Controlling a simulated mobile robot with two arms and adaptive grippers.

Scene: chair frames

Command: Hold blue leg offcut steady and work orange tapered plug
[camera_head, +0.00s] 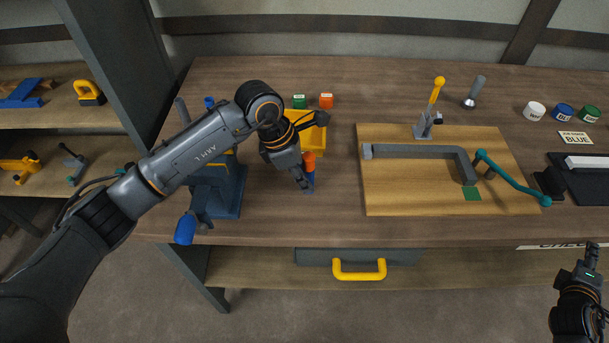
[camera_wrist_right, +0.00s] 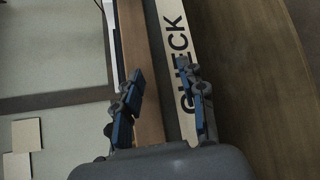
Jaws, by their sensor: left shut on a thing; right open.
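The blue leg offcut (camera_head: 310,178) stands upright on the workbench left of centre in the head view. The orange tapered plug (camera_head: 309,160) sits at its top end; how deep it goes in I cannot tell. My left gripper (camera_head: 306,184) reaches down from the upper left and is shut on the blue leg offcut, its fingers partly covering it. My right gripper (camera_head: 590,259) is off the bench's front edge at the far right. In the right wrist view its two fingers (camera_wrist_right: 164,100) are apart with nothing between them.
A blue vise (camera_head: 226,190) is to the left. A wooden board (camera_head: 400,198) with a clamp and grey bar lies right. Bench between offcut and board is clear.

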